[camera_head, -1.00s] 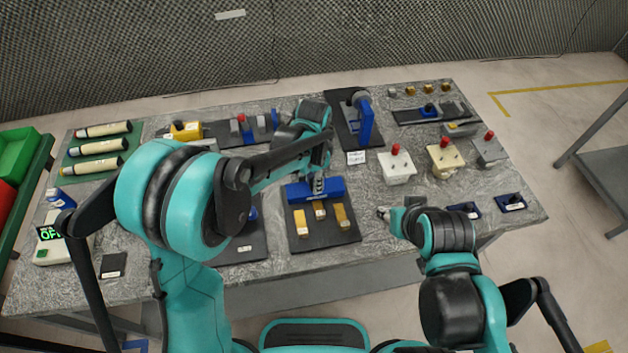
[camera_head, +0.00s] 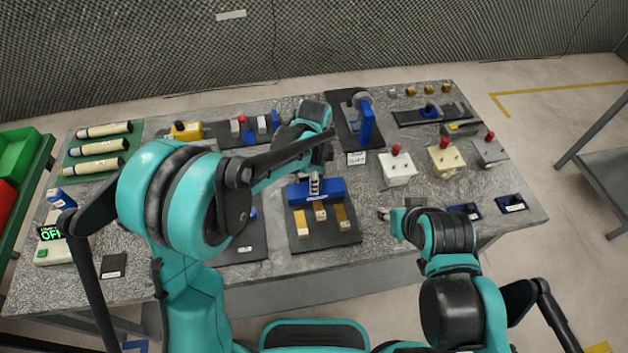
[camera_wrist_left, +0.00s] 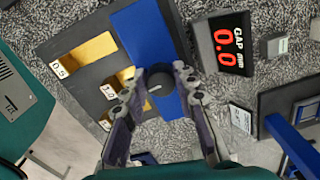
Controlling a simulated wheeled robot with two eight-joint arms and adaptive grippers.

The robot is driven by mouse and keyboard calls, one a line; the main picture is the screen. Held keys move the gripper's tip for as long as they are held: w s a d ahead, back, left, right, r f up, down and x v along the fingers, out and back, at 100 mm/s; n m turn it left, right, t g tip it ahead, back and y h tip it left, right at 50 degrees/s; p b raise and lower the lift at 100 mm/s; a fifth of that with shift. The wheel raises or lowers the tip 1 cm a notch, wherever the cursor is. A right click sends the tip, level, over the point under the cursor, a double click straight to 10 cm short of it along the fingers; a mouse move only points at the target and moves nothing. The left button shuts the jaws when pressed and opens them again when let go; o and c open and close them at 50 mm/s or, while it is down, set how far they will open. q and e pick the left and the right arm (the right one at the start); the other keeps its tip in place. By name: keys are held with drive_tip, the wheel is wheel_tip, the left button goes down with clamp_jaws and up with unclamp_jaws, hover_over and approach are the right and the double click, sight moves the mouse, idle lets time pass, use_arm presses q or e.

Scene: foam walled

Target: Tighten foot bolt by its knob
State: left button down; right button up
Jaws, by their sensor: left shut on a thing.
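A blue block (camera_head: 331,187) lies across the back of a black base plate (camera_head: 327,239), and it also fills the middle of the left wrist view (camera_wrist_left: 150,35). A round black knob (camera_wrist_left: 160,81) stands on the blue block. My left gripper (camera_head: 315,190) reaches down from above and is shut on the knob, one finger on each side in the left wrist view (camera_wrist_left: 161,82). The bolt under the knob is hidden. My right gripper (camera_head: 384,213) is over the front of the table, away from the block; its finger opening is too small to tell.
Brass blocks (camera_head: 301,224) with number labels sit on the plate in front of the blue block. A display (camera_wrist_left: 228,45) beside it reads GAP 0.0 mm. A blue stand (camera_head: 366,124) is behind. White (camera_head: 397,170) and yellow boxes with red buttons stand right.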

use_arm(q)
drive_tip(key=c, duration=1.2)
unclamp_jaws()
drive_tip(key=shift+r, duration=0.1)
wheel_tip(320, 180, up, 12)
drive_tip(key=shift+f, duration=0.1)
drive_tip(key=s+a+n+t, duration=0.2)
drive_tip(key=s+a+n, duration=0.3)
drive_tip(key=n, duration=0.1)
drive_tip(key=s+a+f+n+t+b, duration=0.1)
drive_tip(key=s+a+n+t, duration=0.1)
drive_tip(key=s+a+n, duration=0.4)
drive_tip(key=s+a+n+t, duration=0.3)
drive_tip(key=s+a+n, duration=0.2)
drive_tip(key=a, duration=0.1)
drive_tip(key=shift+s+a+f+n, duration=0.2)
drive_tip(key=shift+s+f+n, duration=0.15)
drive_tip(key=shift+n, duration=0.05)
